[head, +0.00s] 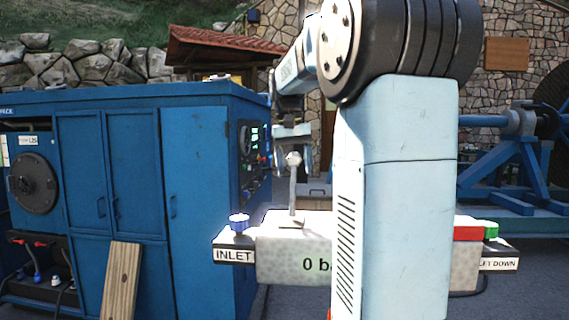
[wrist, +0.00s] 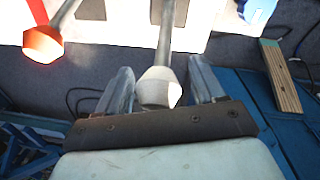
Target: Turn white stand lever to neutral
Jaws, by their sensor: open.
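The white stand lever (head: 292,185) rises near upright from a white plate on a grey speckled block (head: 290,265) marked "0 ba", the rest hidden behind my arm. Its pale knob (wrist: 158,87) is between the two fingers of my gripper (wrist: 161,78) in the wrist view. The fingers are open, one on each side, with a small gap seen at least on the right. In the head view, my gripper (head: 292,142) is right over the knob. A second lever with an orange-red knob (wrist: 42,44) stands left of the gripper in the wrist view.
The block has a blue knob (head: 238,221) by the "INLET" label and a green knob (head: 491,230) by a red block (head: 467,228). A blue cabinet (head: 196,165) stands close on the left, with a wooden plank (head: 122,282) leaning on it. A blue reel frame (head: 525,170) is at right.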

